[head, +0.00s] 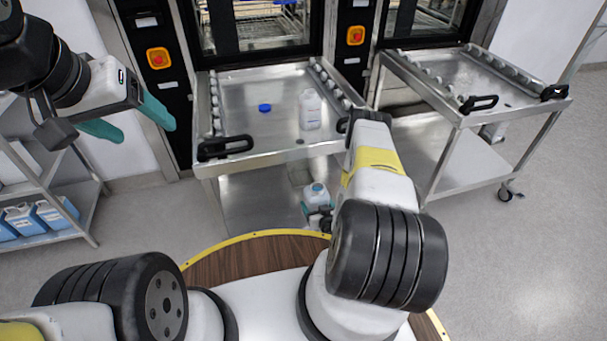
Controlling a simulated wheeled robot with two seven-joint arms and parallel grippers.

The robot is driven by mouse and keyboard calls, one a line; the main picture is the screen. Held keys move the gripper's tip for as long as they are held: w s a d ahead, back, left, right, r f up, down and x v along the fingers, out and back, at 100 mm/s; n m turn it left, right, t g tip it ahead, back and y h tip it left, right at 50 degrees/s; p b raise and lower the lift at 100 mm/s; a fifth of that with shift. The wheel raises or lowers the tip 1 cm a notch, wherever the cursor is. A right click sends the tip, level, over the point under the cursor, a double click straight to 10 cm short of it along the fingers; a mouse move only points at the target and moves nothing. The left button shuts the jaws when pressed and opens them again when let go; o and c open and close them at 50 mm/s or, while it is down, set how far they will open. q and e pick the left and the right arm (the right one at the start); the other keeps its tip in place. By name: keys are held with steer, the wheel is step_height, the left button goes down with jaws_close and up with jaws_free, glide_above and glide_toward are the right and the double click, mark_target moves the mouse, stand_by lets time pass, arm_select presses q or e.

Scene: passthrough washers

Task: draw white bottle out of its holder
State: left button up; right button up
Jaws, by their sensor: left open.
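A white bottle with a blue cap (316,191) shows below the front edge of the near steel cart. Teal fingertips of my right gripper (318,211) show close by its lower part, and I cannot tell whether they grip it. My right arm hides part of that spot. I cannot make out a holder around this bottle. Another whitish bottle (310,110) stands upright on the cart top, with a loose blue cap (265,107) to its left. My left gripper (128,120) is open and empty at the upper left, its teal fingers apart, left of the cart.
The near cart (240,85) has black handles and rows of rollers, and stands against a washer. A second cart (440,80) stands to the right. A shelf (70,190) with blue jugs (25,218) is at the left. Floor at the lower right is clear.

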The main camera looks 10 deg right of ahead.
steer(key=s, duration=0.8)
steer(key=shift+d, duration=0.2)
steer(key=shift+s, duration=0.1)
